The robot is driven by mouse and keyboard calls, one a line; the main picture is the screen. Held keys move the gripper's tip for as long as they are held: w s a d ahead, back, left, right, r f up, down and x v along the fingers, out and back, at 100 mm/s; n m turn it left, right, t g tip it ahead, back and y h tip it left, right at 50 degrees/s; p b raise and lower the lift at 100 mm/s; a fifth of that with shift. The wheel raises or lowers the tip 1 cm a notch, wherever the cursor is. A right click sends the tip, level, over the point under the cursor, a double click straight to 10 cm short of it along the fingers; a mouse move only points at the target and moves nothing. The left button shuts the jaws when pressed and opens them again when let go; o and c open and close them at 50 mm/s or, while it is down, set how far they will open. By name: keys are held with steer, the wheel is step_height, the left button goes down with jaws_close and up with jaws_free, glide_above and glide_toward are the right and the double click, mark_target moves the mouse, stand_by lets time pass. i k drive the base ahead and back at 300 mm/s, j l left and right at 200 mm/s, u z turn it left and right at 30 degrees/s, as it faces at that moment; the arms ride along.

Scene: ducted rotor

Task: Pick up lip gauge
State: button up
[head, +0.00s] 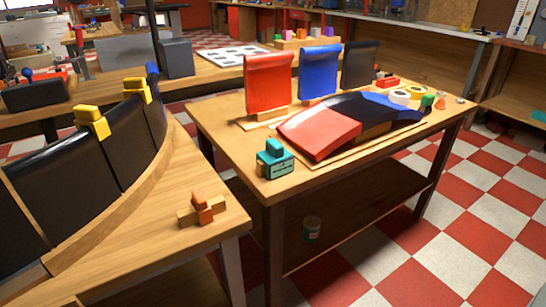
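No object is labelled clearly as the lip gauge, so I cannot tell for sure which it is. A small orange and wood cross-shaped piece (203,208) lies on the near wooden table, close to its right corner. A teal block-like device (275,160) with a pale label stands on the front left corner of the middle table. Two yellow clip-like pieces, one nearer (92,121) and one farther (137,90), sit over the top edge of the dark curved panels. My gripper is not in view.
Dark curved panels (75,163) stand along a wooden rim on the near table (158,257). The middle table (220,129) holds red (268,84), blue (318,72) and black upright panels (359,65) and a red, black and blue curved assembly (320,136). Checkered floor (420,245) is open at right.

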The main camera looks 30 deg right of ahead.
mark_target(279, 162)
steer(key=l+u, duration=1.05)
steer(key=l, duration=0.5)
steer(key=k+l+u, duration=0.1)
steer(key=l, duration=0.5)
